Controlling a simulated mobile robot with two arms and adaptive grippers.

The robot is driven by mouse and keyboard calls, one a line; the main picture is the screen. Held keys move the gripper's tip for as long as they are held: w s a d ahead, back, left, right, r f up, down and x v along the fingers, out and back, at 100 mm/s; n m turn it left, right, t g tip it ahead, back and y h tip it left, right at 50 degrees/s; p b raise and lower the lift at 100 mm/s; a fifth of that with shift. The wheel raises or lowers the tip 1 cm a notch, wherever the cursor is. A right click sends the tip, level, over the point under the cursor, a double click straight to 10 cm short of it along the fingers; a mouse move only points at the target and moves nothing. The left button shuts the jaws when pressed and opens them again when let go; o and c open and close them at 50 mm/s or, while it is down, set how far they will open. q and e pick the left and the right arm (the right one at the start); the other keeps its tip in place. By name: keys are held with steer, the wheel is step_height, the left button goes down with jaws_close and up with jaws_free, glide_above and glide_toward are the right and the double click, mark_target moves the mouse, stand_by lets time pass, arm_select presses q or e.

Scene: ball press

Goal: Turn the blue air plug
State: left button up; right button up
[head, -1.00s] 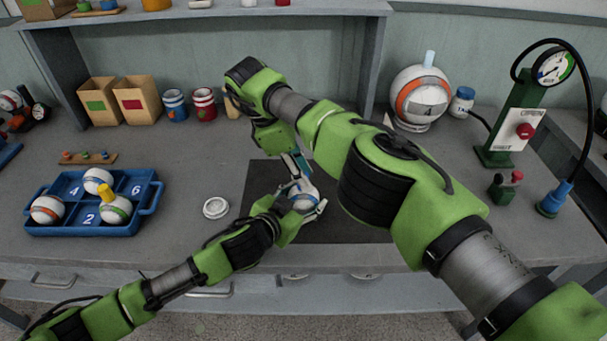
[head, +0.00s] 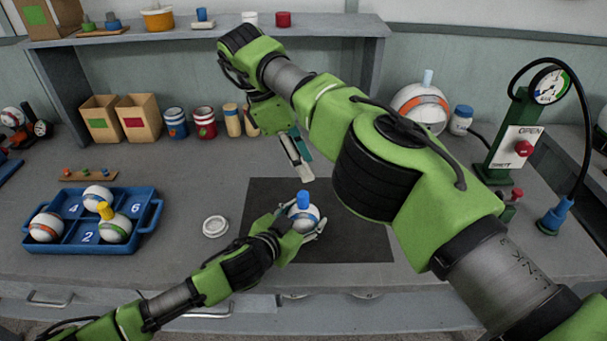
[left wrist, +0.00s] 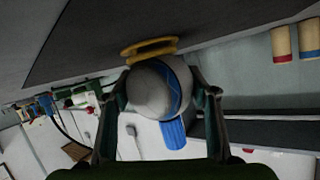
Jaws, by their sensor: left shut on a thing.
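A white ball (head: 311,217) with a blue band sits on the dark mat (head: 350,247). Its blue air plug (head: 303,199) stands upright on top. My left gripper (head: 302,228) is shut around the ball's sides. In the left wrist view the ball (left wrist: 152,92) lies between the two fingers, with the blue plug (left wrist: 173,134) at one end and a yellow ring (left wrist: 150,47) at the other. My right gripper (head: 298,158) is above the plug and apart from it. Its fingers overlap in this view, so their opening is unclear.
A blue tray (head: 70,247) with several balls stands at the left. A white ring (head: 215,226) lies left of the mat. A green gauge stand (head: 512,145) with a black hose and blue nozzle (head: 554,216) is at the right. Another ball (head: 420,108) stands at the back.

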steer(key=shift+r, duration=0.3)
